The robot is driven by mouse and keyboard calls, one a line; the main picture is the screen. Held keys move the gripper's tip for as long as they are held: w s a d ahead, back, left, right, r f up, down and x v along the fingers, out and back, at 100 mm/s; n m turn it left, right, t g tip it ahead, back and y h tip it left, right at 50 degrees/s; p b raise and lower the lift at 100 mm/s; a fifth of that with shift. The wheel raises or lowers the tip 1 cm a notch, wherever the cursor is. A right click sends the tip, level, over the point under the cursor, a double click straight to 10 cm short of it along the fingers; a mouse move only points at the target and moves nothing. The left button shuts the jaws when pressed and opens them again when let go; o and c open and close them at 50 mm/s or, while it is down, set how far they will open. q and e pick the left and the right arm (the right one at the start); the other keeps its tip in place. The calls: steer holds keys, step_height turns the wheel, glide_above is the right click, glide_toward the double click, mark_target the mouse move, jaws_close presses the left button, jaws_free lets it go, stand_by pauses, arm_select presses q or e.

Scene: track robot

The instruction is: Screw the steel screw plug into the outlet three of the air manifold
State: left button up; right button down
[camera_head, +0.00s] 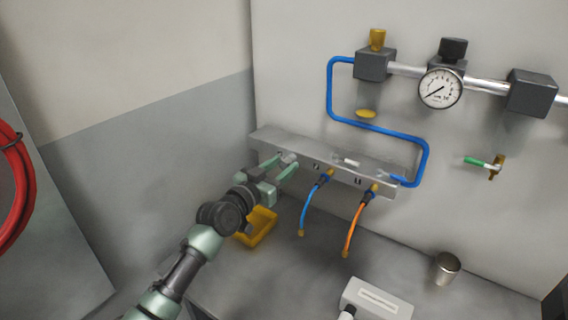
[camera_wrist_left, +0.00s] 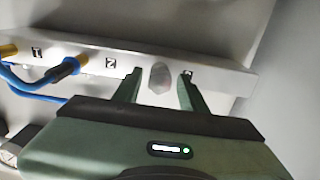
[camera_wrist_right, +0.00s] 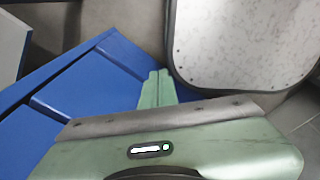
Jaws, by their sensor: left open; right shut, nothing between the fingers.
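The air manifold (camera_head: 322,163) is a grey bar on the wall; it also shows in the left wrist view (camera_wrist_left: 218,72). A grey hexagonal steel screw plug (camera_wrist_left: 160,77) sits at the manifold's front face, past label 2. A further label is partly hidden by a finger. My left gripper (camera_wrist_left: 160,73) is open, with one finger on each side of the plug and visible gaps. In the head view, my left gripper (camera_head: 282,164) is at the manifold's left part. My right gripper (camera_wrist_right: 158,74) is shut and empty, away from the manifold. How deep the plug sits cannot be told.
Blue and orange hoses (camera_head: 357,228) hang from fittings on the manifold. A yellow tray (camera_head: 264,232) lies below my left gripper. A metal cup (camera_head: 447,266) and a pale box (camera_head: 378,297) stand on the bench. A gauge (camera_head: 440,88) and blue pipe (camera_head: 385,131) are above.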

arm_select(q)
steer(key=shift+s+a, duration=0.1)
steer(key=shift+s, duration=0.05)
stand_by(0.4)
steer(key=shift+r+n+p, duration=0.1)
steer(key=shift+n+p, duration=0.2)
steer(key=shift+n, duration=0.8)
steer(key=n+p, duration=0.1)
steer(key=n, duration=0.4)
steer(key=shift+r+n+p, duration=0.1)
steer(key=shift+n+p, duration=0.2)
steer(key=n+p, duration=0.1)
steer(key=n, duration=0.1)
steer(key=shift+n, duration=0.4)
steer(key=shift+f+n, duration=0.2)
steer(key=shift+n, duration=0.5)
